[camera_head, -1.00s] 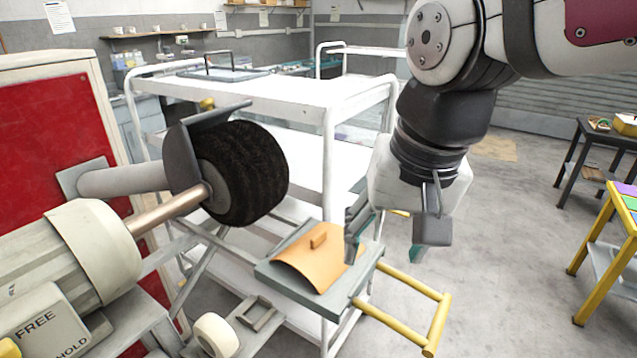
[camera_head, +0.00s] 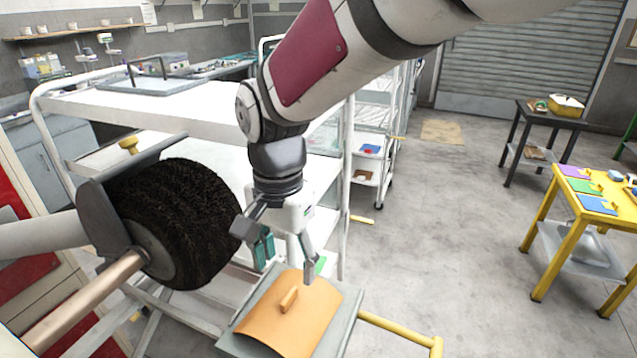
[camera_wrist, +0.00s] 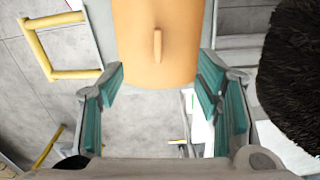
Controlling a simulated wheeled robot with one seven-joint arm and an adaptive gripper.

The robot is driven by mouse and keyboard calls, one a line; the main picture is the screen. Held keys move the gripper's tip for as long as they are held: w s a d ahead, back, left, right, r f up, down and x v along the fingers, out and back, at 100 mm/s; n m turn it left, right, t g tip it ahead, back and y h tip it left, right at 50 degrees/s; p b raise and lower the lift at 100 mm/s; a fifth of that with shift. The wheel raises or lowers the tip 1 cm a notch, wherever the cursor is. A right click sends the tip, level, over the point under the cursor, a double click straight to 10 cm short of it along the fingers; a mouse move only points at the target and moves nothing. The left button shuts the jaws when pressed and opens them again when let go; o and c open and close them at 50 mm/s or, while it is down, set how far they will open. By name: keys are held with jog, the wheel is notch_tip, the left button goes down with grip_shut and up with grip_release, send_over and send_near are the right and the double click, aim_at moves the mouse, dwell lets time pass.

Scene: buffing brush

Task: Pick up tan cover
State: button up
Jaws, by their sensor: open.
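The tan cover (camera_head: 268,325) is a curved tan sheet with a small raised tab handle (camera_head: 289,300). It lies on a grey flat plate (camera_head: 346,311) at the bottom middle of the head view. My gripper (camera_head: 285,262) is open and empty, just behind and above the cover, with teal pads on its fingers. In the wrist view the cover (camera_wrist: 178,60) is at the top middle, its handle (camera_wrist: 157,46) upright in the picture. My fingers (camera_wrist: 164,98) stand apart on either side, below the handle in that view.
A black buffing brush (camera_head: 190,225) is close on the left of my gripper; it also shows in the wrist view (camera_wrist: 292,80). A yellow bar frame (camera_head: 400,332) sticks out right of the plate. A white cart (camera_head: 190,105) stands behind. A yellow table (camera_head: 567,228) is far right.

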aim_at(289, 296)
jog(key=f, duration=0.8)
jog(key=shift+s+f+p, duration=0.1)
jog(key=shift+s+p, duration=0.15)
jog(key=shift+p, duration=0.1)
jog(key=shift+c, duration=0.4)
jog(key=shift+s+d+f, duration=0.1)
jog(key=c, duration=1.1)
